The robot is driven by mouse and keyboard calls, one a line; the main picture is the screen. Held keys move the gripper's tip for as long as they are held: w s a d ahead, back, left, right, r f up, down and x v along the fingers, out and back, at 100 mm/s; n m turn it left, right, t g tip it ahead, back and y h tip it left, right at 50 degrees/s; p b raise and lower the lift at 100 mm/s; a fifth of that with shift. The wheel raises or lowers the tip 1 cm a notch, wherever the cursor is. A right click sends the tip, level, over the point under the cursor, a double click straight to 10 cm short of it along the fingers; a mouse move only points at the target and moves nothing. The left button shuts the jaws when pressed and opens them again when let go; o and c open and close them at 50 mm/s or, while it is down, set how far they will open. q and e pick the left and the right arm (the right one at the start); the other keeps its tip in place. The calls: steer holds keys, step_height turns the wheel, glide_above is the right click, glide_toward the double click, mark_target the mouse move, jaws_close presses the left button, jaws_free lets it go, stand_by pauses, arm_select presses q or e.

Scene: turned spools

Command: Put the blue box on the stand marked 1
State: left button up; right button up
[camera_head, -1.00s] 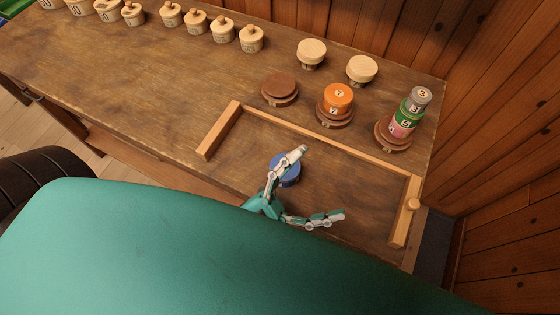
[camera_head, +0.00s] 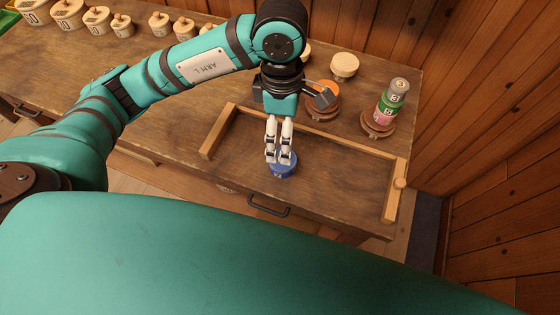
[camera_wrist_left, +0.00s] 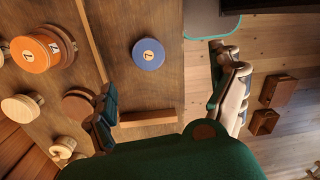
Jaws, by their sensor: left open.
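The blue box (camera_head: 283,170) is a short round drum on the table, inside a low wooden rail frame. I cannot read any stand's mark. My right gripper is not in view.
An orange drum (camera_head: 322,95) sits on another brown stand. A pink, green and grey stack (camera_head: 390,100) is on a third. Pale wooden knobs (camera_head: 344,66) stand behind. The rail frame (camera_head: 215,130) borders the box. Table right of the box is clear.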

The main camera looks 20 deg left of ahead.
arm_select(q)
steer(key=w+a, duration=0.1)
steer(key=p, duration=0.3)
glide_toward(280, 151)
steer(key=shift+t+y, duration=0.3)
steer(key=shift+t, duration=0.1)
steer(key=s+f, duration=0.1)
steer(key=f, duration=0.1)
steer(key=s+d+f, duration=0.1)
steer(key=s+f, duration=0.1)
steer(key=f, duration=0.1)
steer(key=shift+d+f, duration=0.2)
steer(key=shift+f, duration=0.15)
steer(key=f+p, duration=0.1)
steer(key=f, duration=0.1)
steer(key=f+p, duration=0.1)
steer(key=f, duration=0.2)
steer(key=shift+w+d+p, duration=0.15)
steer(key=shift+w+p, duration=0.05)
steer(key=shift+p, duration=0.1)
steer(key=shift+f, duration=0.2)
steer(key=c, duration=1.4)
